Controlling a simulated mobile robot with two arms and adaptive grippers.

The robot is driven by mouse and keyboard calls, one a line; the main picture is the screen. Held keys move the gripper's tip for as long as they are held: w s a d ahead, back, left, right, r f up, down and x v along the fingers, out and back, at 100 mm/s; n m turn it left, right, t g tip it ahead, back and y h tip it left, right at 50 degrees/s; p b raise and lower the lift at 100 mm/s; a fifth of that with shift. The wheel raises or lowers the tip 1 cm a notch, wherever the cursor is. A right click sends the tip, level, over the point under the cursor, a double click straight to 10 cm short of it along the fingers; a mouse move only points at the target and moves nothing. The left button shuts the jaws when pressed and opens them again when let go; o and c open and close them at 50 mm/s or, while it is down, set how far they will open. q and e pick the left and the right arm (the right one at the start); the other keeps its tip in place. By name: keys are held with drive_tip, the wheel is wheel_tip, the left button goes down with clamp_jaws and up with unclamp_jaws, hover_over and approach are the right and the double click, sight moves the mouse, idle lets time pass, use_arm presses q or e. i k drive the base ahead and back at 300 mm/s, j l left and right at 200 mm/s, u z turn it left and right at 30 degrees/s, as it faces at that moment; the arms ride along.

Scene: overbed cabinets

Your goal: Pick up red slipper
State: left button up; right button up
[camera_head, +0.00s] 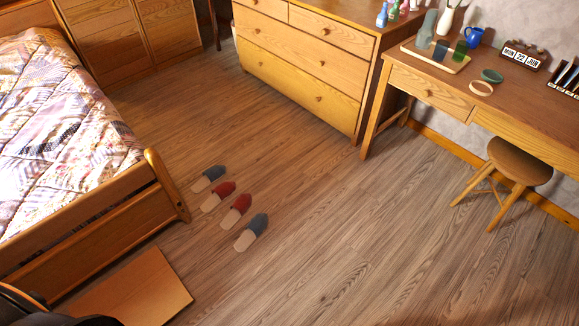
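Two red slippers lie on the wooden floor beside the foot of the bed. One red slipper (219,196) is nearer the bed, and the other red slipper (237,209) is just right of and below it. Both have red toes pointing up and right and pale beige heel parts. A blue-grey slipper (209,178) lies above them and another blue-grey slipper (252,231) below, so the slippers form a diagonal row. Neither gripper shows in the head view. A dark shape at the lower left corner appears to be part of my own body.
The bed (70,140) has a wooden frame with a corner post close to the slippers. A flat wooden panel (135,292) is at the lower left. A dresser (305,60), desk (430,90) and stool (520,162) stand farther away. The floor right of the slippers is clear.

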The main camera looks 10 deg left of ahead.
sight(224, 189)
drive_tip(key=i+l+z, duration=0.1)
drive_tip(key=i+z, duration=0.25)
drive_tip(key=i, duration=1.15)
drive_tip(key=i+u, duration=0.25)
drive_tip(key=u, duration=0.15)
drive_tip(key=i+u, duration=0.2)
drive_tip(key=u, duration=0.15)
drive_tip(key=i+l+u, duration=0.2)
drive_tip(key=u, duration=0.2)
drive_tip(key=i+l+u, duration=0.2)
drive_tip(key=u, duration=0.2)
